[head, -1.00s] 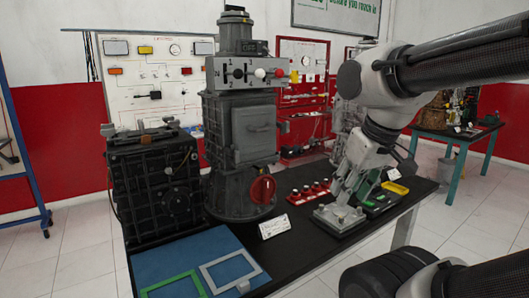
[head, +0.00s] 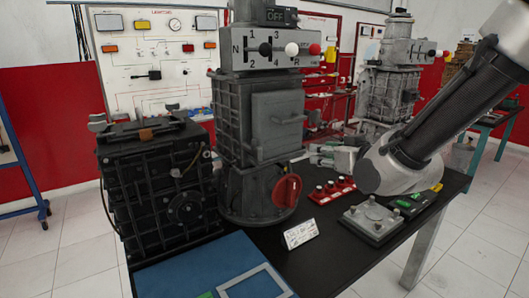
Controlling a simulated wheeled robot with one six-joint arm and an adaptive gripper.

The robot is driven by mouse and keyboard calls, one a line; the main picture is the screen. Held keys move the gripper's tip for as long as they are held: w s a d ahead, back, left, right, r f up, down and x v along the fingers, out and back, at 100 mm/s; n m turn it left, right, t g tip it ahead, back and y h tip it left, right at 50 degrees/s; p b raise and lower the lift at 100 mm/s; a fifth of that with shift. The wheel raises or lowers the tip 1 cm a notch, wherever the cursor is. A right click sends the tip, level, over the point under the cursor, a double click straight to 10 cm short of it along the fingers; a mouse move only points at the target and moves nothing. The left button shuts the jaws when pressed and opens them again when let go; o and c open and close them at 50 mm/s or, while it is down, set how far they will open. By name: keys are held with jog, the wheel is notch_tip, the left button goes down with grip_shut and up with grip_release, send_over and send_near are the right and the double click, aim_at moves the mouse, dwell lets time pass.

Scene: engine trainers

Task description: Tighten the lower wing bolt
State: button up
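One small wing-shaped grey piece (head: 312,118) sticks out to the right of the door, which looks like an upper wing bolt. I cannot make out a lower wing bolt; it may be hidden near my gripper. My gripper (head: 318,153) is small in view, to the right of the housing's lower part, with my wrist behind it. I cannot tell whether its fingers are open, shut or touching anything.
A red rotary knob (head: 287,191) sits low on the housing. A black ribbed box (head: 157,190) with wing pieces on top stands left. A white card (head: 300,233), a red block with knobs (head: 331,190) and a grey plate (head: 371,220) lie on the black table (head: 330,258).

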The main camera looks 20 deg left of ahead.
aim_at(261, 151)
jog(key=s+a+f+n+y, duration=0.15)
jog(key=s+a+y, duration=0.35)
jog(key=a, duration=0.6)
jog(key=shift+n+h, duration=0.45)
jog(key=shift+h, duration=0.05)
jog(key=x, duration=0.5)
jog(key=shift+s+a+r, duration=0.15)
jog(key=shift+a, duration=0.3)
jog(key=shift+w+a, duration=0.5)
grip_shut()
